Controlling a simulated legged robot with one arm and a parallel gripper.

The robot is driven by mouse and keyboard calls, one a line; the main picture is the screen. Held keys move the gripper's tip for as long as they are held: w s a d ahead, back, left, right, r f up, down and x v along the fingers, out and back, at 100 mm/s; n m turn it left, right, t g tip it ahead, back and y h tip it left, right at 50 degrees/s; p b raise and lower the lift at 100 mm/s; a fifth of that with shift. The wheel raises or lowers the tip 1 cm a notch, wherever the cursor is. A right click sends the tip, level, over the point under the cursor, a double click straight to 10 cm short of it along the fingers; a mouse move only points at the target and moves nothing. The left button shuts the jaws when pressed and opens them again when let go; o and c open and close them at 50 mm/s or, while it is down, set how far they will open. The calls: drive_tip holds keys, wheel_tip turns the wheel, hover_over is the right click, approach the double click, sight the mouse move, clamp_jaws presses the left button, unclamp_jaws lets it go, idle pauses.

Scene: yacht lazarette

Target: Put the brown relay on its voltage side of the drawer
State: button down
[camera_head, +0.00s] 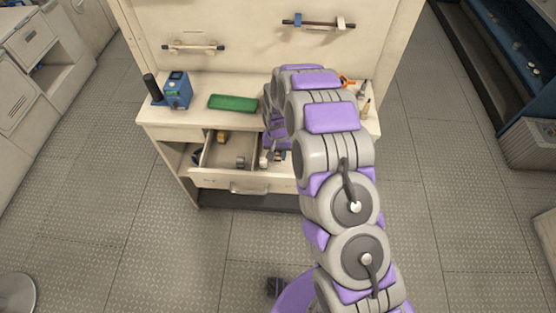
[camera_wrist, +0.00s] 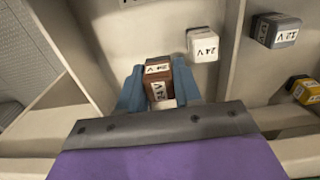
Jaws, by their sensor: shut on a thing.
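The brown relay (camera_wrist: 160,88) is between the blue fingers of my gripper (camera_wrist: 159,90) in the wrist view. Its labels read 24V. My gripper is shut on it, over the drawer compartment that holds a white relay (camera_wrist: 203,44), also labelled 24V. Whether the brown relay touches the drawer floor I cannot tell. The open drawer (camera_head: 248,182) shows in the head view, where my arm hides part of its right side. A divider (camera_wrist: 233,50) separates this compartment from the one with a dark grey relay (camera_wrist: 276,31) labelled 12V and a yellow relay (camera_wrist: 306,90).
The drawer is in a cream workbench (camera_head: 205,90). On its top are a blue device (camera_head: 177,90), a black cylinder (camera_head: 152,87), a green mat or case (camera_head: 233,102) and tools at the right. The drawer wall (camera_wrist: 72,45) is close left of my gripper in the wrist view.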

sight(279, 159)
drive_tip(key=shift+w+d+f+b, duration=0.1)
drive_tip(key=shift+d+f+b, duration=0.1)
drive_tip(key=shift+f, duration=0.75)
drive_tip(key=shift+d+f+b, duration=0.15)
drive_tip(key=shift+f, duration=0.8)
drive_tip(key=shift+a, duration=0.15)
drive_tip(key=c, duration=1.1)
unclamp_jaws()
drive_tip(key=shift+f, duration=0.1)
drive_tip(key=shift+o, duration=0.2)
drive_tip(key=shift+r, duration=0.25)
wheel_tip(279, 159, up, 12)
drive_tip(key=shift+f+p, duration=0.1)
drive_tip(key=shift+p, duration=1.1)
